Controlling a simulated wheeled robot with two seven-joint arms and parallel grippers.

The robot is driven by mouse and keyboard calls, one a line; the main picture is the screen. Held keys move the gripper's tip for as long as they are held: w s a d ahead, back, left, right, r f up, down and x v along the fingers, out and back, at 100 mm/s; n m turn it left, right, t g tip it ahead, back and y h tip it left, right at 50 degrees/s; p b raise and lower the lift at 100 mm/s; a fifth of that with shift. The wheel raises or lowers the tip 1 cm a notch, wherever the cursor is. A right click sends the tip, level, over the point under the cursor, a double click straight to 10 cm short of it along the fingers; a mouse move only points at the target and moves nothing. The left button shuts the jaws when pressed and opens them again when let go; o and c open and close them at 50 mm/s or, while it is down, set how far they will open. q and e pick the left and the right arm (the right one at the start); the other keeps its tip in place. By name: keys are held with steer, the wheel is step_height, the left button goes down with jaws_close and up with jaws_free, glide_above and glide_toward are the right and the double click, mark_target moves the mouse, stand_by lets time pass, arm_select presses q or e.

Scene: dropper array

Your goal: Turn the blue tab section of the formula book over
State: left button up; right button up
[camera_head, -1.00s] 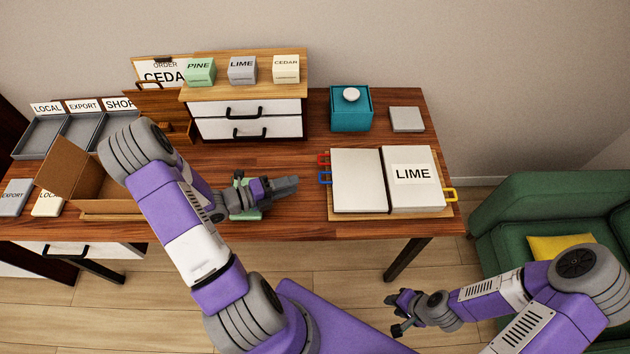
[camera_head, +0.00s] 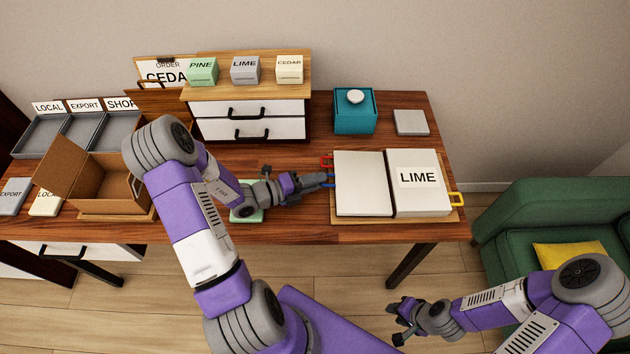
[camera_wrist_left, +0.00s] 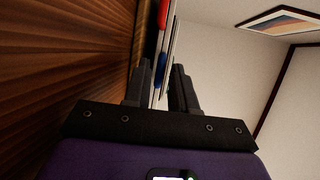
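The formula book (camera_head: 362,200) lies open on a wooden board, with a blank left page and a right page labelled LIME (camera_head: 418,177). My right gripper (camera_head: 397,320) is open and empty in front of the table.
A green block (camera_head: 247,215) lies under my left wrist. A teal box (camera_head: 354,112) and a grey slab (camera_head: 411,122) stand behind the book. A drawer unit (camera_head: 250,128) and an open carton (camera_head: 100,185) are to the left. A green sofa (camera_head: 520,215) is at right.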

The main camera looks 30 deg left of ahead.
arm_select(q)
jaws_close()
stand_by(1.2)
